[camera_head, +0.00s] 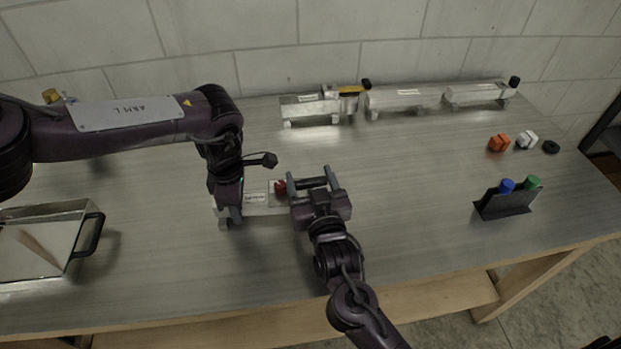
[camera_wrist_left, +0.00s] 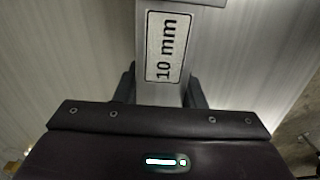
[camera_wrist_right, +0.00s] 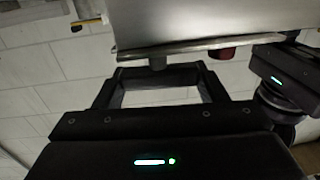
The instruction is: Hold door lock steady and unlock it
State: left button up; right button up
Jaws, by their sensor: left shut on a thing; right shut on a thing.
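The door lock (camera_head: 265,210) is a pale metal plate with a label and a red knob (camera_head: 280,187), lying on the bench. The plate also shows with a "10 mm" label in the left wrist view (camera_wrist_left: 165,45). My left gripper (camera_head: 234,212) is shut on the plate's left end, one finger on each side. My right gripper (camera_head: 312,182) is at the lock's right end, shut lengthwise on a dark crossbar (camera_wrist_right: 160,74). A short grey stem joins the bar to the lock in the right wrist view. The right gripper hides the lock's right end in the head view.
Several similar metal latches (camera_head: 405,98) stand along the back wall. A holder (camera_head: 503,206) with blue and green items stands at right, and orange (camera_head: 499,142) and white blocks lie behind it. A metal box (camera_head: 40,255) with a black handle is at left.

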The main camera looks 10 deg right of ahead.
jog(key=n+g+y, duration=0.1)
jog(key=n+y, duration=0.1)
jog(key=y, duration=0.1)
jog(key=n+g+y, duration=0.1)
jog(key=n+y, duration=0.1)
jog(key=y, duration=0.2)
jog(key=shift+d+n, duration=0.1)
jog(key=shift+n, duration=0.2)
jog(key=n+g+y, duration=0.3)
jog(key=y, duration=0.1)
jog(key=shift+w+n+y, duration=0.1)
jog(key=shift+n+y, duration=0.2)
jog(key=shift+n, duration=0.1)
jog(key=n+g+y, duration=0.2)
jog(key=g, duration=0.1)
jog(key=n+g+y, duration=0.1)
jog(key=n+g, duration=0.1)
jog(key=g, duration=0.1)
jog(key=shift+y, duration=0.4)
jog(key=shift+n+g+y, duration=0.7)
jog(key=shift+n+g, duration=1.2)
jog(key=shift+g, duration=0.8)
jog(key=o, duration=1)
